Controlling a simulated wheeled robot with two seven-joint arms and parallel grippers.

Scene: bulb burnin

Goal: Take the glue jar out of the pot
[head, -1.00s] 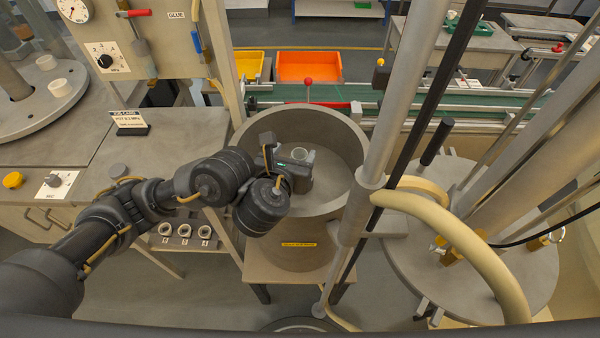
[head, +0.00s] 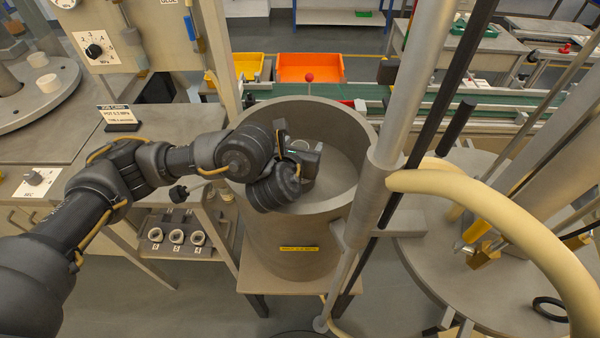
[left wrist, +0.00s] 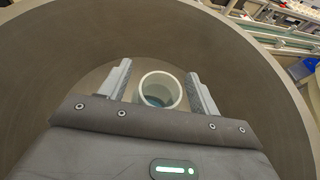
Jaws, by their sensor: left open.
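The pot (head: 285,238) is a large grey open-topped cylinder on a low stand in the middle of the head view. The glue jar (left wrist: 161,90) is a pale open cup with something bluish inside. It stands inside the pot, and its rim shows just behind my gripper in the head view (head: 300,145). My left gripper (left wrist: 162,88) reaches down into the pot with its fingers open, one on each side of the jar. I cannot tell whether either finger touches it. In the head view my left gripper (head: 300,150) hides most of the jar. My right gripper is not in view.
A metal post (head: 388,130) and a thick cream hose (head: 500,215) stand close to the pot's right side. A workbench (head: 65,150) lies to the left. Behind the pot are a green conveyor (head: 460,103) and an orange bin (head: 310,68).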

